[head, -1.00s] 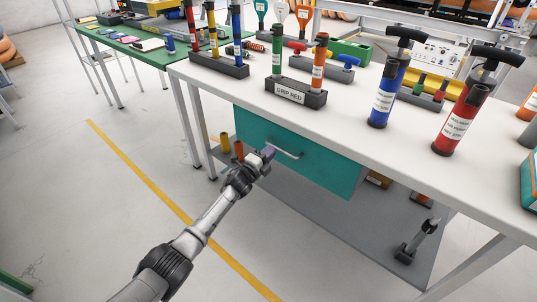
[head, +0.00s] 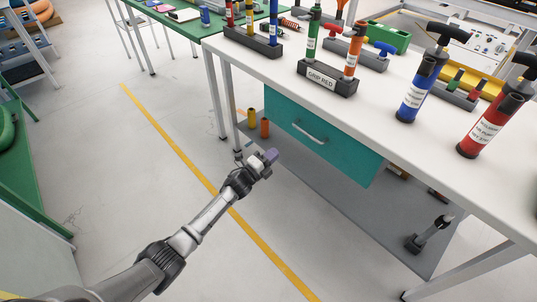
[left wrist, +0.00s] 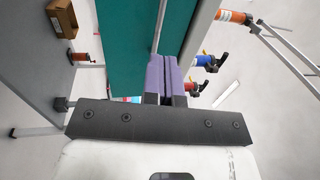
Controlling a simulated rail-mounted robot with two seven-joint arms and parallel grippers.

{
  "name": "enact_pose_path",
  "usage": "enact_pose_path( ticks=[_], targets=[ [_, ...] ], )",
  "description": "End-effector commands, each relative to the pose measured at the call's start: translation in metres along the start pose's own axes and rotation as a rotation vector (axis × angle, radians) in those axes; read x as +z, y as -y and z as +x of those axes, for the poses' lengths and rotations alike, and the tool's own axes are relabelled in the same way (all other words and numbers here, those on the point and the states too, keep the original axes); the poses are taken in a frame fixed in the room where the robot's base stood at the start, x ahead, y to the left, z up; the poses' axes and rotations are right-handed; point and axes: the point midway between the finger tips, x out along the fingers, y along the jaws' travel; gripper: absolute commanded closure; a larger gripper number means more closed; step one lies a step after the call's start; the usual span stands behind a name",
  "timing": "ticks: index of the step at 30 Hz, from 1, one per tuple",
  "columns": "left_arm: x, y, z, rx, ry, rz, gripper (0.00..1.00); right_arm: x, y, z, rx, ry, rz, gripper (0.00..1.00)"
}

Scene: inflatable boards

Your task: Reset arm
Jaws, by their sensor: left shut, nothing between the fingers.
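My left gripper (head: 268,159) is in front of the teal drawer (head: 325,138) under the white workbench, a little left of and below its metal handle (head: 309,132). The gripper stands apart from the handle. In the left wrist view its purple fingers (left wrist: 165,75) are pressed together with nothing between them, and the teal drawer front (left wrist: 128,45) lies just beyond them. The drawer looks closed or nearly so; I cannot tell exactly. My right gripper is not in view.
The white bench top (head: 385,125) holds a blue hand pump (head: 415,90), a red hand pump (head: 490,125) and a grip holder (head: 327,80). A grey shelf (head: 350,205) lies below. Open floor with a yellow line (head: 180,158) is to the left.

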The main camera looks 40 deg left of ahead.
Motion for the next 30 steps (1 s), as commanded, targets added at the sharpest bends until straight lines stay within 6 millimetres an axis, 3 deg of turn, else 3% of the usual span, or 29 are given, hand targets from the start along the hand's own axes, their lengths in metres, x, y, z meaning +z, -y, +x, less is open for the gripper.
enact_pose_path(
  ticks=[6, 16, 23, 26, 30],
  targets=[
    [0.0, 0.0, -0.017, 0.001, 0.001, -0.001, 1.0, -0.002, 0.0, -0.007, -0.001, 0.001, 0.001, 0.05],
    [0.003, -0.004, -0.019, 0.017, 0.017, -0.072, 1.0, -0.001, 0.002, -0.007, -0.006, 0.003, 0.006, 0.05],
    [0.043, -0.041, -0.03, 0.239, 0.333, -0.338, 1.0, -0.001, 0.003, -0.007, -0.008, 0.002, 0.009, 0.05],
    [0.053, -0.036, -0.034, 0.295, 0.493, -0.475, 1.0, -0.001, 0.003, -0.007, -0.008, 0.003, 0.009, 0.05],
    [0.05, -0.011, -0.039, 0.336, 0.682, -0.663, 1.0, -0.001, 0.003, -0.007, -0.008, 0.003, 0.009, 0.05]
  ],
)
